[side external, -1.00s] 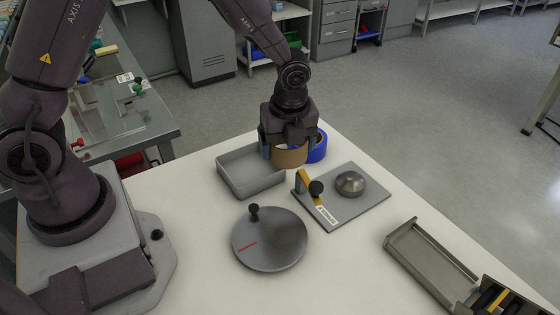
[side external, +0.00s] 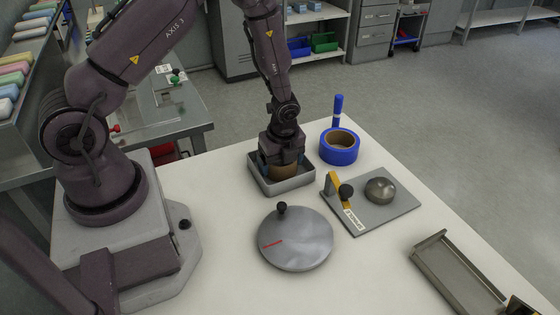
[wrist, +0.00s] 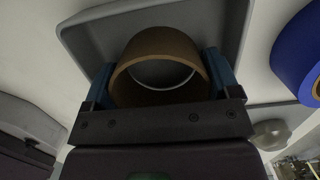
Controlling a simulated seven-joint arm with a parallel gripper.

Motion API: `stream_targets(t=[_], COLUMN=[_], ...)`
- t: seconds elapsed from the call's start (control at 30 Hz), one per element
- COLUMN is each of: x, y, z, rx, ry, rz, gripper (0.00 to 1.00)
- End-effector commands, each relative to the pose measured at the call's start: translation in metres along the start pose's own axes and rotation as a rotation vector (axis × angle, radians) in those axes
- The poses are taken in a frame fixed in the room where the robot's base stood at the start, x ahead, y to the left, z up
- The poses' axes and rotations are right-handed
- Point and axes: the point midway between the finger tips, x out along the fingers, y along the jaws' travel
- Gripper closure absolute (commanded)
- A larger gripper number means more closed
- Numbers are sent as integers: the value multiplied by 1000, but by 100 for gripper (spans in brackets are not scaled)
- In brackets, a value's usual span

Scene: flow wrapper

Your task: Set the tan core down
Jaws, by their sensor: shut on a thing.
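The tan core (side external: 284,172) is a short brown ring. My gripper (side external: 284,168) is shut on it, with blue fingertips on either side. Gripper and core are low inside the grey tray (side external: 290,186), whose front wall hides the core's lower edge. In the wrist view the tan core (wrist: 160,58) sits between the two blue fingers, with the tray (wrist: 88,38) behind it. I cannot tell whether the core touches the tray floor.
A blue roll (side external: 340,147) with a blue upright behind it stands right of the tray. A plate with a metal dome (side external: 380,190) and black knob lies nearer right. A round grey disc (side external: 296,240) is in front. A long metal channel (side external: 455,275) lies at the right edge.

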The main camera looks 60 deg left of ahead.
Motion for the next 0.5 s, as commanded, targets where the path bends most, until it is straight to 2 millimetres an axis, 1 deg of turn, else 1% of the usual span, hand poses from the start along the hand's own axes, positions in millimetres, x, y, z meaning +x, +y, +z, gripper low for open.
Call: stream_targets(t=[0.37,0.4,0.43,0.5], x=[5,5,4,4], y=[0,0,0,0], z=[0,0,0,0], rx=[-1,-1,-1,-1], ry=[0,-1,-1,-1], rz=[0,-1,-1,-1], gripper=[40,13,7,7])
